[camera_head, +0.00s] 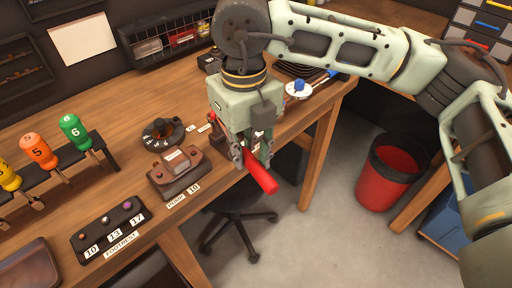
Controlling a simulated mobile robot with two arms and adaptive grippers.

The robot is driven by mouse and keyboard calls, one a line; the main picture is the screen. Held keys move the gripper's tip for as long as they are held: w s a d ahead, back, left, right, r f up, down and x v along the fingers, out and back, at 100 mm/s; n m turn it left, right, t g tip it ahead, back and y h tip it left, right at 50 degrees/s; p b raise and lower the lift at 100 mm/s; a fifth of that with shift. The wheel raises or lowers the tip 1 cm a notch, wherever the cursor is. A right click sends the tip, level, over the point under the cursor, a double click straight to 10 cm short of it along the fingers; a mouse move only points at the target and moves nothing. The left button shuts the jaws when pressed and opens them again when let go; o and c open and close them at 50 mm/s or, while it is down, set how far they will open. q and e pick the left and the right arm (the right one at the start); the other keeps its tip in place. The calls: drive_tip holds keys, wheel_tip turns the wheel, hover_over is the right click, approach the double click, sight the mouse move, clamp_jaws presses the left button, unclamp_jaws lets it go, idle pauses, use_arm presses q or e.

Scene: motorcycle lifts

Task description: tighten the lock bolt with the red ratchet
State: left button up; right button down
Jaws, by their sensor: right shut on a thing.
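My right gripper (252,160) points down near the front edge of the workbench, with its arm coming in from the upper right. It is shut on the red ratchet (261,174), whose red handle sticks out past the bench edge. The ratchet's head end is partly hidden by the gripper. Left of it, a brown block fixture (180,177) stands on the bench by a label reading 10. I cannot tell for sure which part is the lock bolt. My left gripper is not in view.
The workbench (125,190) holds a rack of numbered screwdrivers (38,150), a footrest board (108,230) marked 10, 13 and 17, and a round dark holder (163,132). A stool (240,215) and a red bin (385,178) stand on the floor.

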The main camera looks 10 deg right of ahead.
drive_tip(key=shift+s+a+m, duration=0.2)
drive_tip(key=shift+a+m, duration=0.1)
drive_tip(key=shift+a, duration=0.1)
drive_tip(key=a+m+b, duration=0.2)
drive_tip(key=a+m, duration=0.1)
drive_tip(key=shift+s+a, duration=0.25)
drive_tip(key=shift+s, duration=0.15)
